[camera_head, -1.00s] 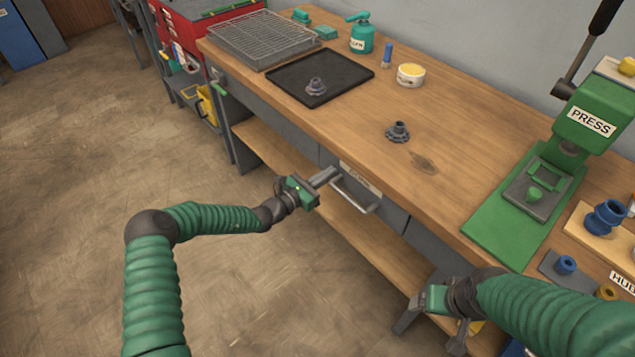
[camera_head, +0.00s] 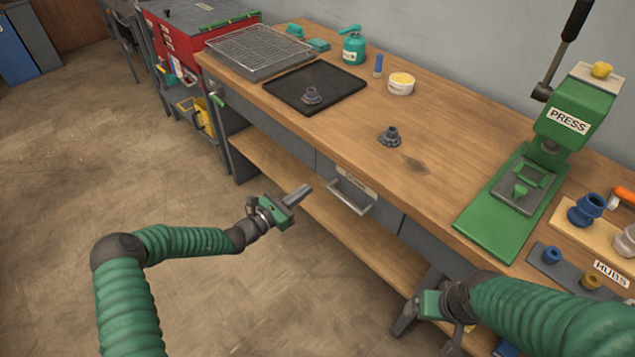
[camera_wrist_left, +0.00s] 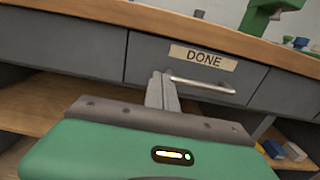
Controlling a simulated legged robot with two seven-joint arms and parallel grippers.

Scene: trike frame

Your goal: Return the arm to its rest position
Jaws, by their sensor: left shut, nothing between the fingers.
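My left gripper (camera_head: 298,195) is in front of the workbench, below the tabletop and left of the drawer handle (camera_head: 350,197). Its fingers are shut and empty, apart from the handle. In the left wrist view the shut fingers (camera_wrist_left: 162,92) point at the drawer front with the label "DONE" (camera_wrist_left: 203,58); the drawer looks closed. My right gripper (camera_head: 428,308) hangs at the lower right near the bench's front, and its fingers are too unclear to tell open from shut.
The wooden bench (camera_head: 300,130) carries a black tray (camera_head: 335,92) with a dark hub (camera_head: 312,95), another dark hub (camera_head: 390,137), a white tub (camera_head: 401,84) and a green press (camera_head: 500,200). A shelf (camera_head: 290,190) runs below. Floor to the left is clear.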

